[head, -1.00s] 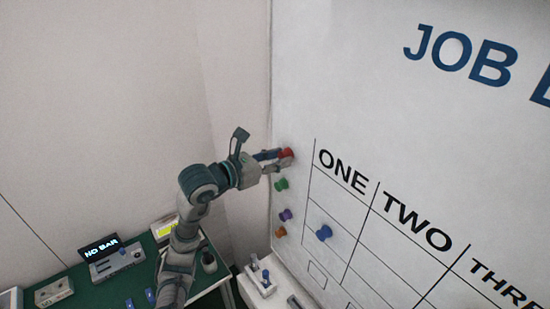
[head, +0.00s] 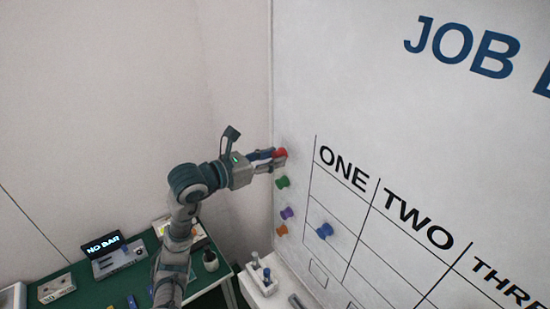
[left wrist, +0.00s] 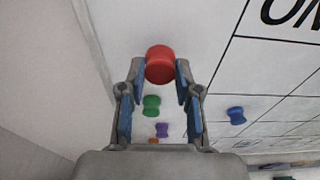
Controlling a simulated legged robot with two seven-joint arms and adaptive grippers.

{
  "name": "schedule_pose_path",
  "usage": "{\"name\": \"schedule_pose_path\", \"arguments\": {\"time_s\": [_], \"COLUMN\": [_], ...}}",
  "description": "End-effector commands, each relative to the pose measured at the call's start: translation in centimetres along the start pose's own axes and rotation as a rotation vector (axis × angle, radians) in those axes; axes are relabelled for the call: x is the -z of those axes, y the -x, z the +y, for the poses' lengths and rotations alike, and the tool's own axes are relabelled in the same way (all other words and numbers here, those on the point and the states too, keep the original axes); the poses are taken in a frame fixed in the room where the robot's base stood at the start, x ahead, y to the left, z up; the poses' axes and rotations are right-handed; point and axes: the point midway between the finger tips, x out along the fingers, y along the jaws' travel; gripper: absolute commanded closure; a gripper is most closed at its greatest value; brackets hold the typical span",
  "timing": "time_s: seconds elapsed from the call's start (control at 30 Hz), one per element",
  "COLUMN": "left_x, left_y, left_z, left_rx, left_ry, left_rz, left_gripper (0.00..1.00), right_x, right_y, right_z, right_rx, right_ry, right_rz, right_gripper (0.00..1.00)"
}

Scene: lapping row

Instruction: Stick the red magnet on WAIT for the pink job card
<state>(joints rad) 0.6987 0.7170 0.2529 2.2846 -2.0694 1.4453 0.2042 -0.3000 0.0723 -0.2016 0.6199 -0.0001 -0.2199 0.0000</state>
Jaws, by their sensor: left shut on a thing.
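The red magnet (head: 281,153) is at the left edge of the white job board (head: 350,60), above the other magnets. My left gripper (head: 276,160) is shut on it. In the left wrist view the red magnet (left wrist: 160,64) sits between the two fingertips (left wrist: 160,78). I cannot tell whether it still touches the board. The board shows columns ONE, TWO and THREE. No WAIT label and no pink job card show in these frames. My right gripper is not in view.
Green (head: 282,182), purple (head: 287,213) and orange (head: 281,230) magnets stand in a column below. A blue magnet (head: 325,231) is under ONE. A green bench (head: 85,290) with a NO BAR device (head: 118,258) is lower left. A white shelf (head: 262,290) sits below the board.

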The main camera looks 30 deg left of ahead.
Motion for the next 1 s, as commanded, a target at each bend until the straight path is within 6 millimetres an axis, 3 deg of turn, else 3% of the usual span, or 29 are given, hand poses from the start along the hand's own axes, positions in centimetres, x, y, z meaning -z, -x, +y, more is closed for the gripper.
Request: {"name": "schedule_pose_path", "arguments": {"time_s": [0.57,1.0], "left_x": [0.2,0.8], "left_y": [0.8,4.0], "left_z": [-0.1,0.0], "left_rx": [0.000,-0.001], "left_ry": [-0.001,-0.001], "left_rz": [0.001,0.001], "left_gripper": [1.00,1.00], "right_x": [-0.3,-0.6], "right_y": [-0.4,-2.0], "right_z": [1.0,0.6], "right_rx": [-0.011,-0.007], "right_ry": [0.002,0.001], "right_rz": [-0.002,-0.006], "right_gripper": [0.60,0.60]}}
